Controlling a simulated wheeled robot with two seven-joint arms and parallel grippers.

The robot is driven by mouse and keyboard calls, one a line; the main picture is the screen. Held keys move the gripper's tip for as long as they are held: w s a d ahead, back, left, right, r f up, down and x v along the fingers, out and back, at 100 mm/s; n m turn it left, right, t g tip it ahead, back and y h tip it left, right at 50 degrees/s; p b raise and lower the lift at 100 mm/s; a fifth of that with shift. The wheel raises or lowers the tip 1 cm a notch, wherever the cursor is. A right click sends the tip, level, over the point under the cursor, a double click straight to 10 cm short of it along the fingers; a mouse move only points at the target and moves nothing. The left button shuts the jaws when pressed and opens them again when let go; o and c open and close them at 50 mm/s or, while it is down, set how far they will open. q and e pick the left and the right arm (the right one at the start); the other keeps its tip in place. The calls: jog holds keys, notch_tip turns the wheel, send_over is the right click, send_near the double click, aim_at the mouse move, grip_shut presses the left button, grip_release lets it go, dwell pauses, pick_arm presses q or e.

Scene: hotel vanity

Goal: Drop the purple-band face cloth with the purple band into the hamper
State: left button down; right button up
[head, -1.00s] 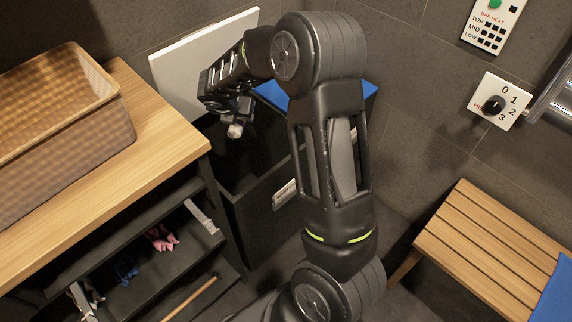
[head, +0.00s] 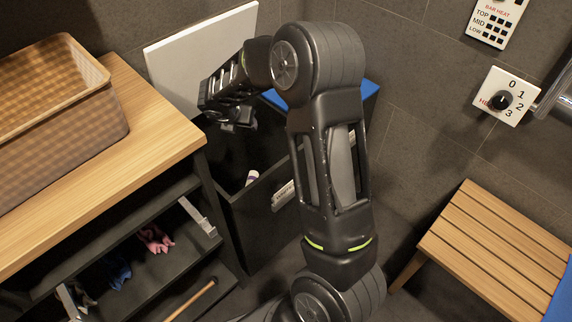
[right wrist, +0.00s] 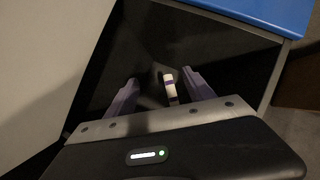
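The face cloth (head: 252,177) is a small white roll with a purple band. It shows inside the mouth of the dark hamper (head: 262,222), near its front wall and below my gripper; I cannot tell whether it is falling or resting. My right gripper (head: 238,118) is over the hamper opening. In the right wrist view the right gripper (right wrist: 159,92) has its fingers spread apart, and the cloth (right wrist: 170,86) shows beyond them, against the dark inside. The hamper's bottom is too dark to see. My left gripper is out of view.
A pale panel (head: 190,55) stands upright behind the hamper, and a blue surface (head: 371,89) is at its right. A wooden counter (head: 165,125) with a wicker basket (head: 100,125) is at left, above an open drawer with small cloths (head: 155,239). A slatted bench (head: 490,240) is at right.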

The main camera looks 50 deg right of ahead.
jog(key=shift+o, duration=0.3)
jog(key=shift+r, duration=0.1)
jog(key=p+v, duration=0.1)
jog(key=v, duration=0.6)
jog(key=shift+s+r+p, duration=0.2)
jog(key=shift+r+p, duration=0.05)
jog(key=shift+p, duration=0.15)
jog(key=shift+a, duration=0.15)
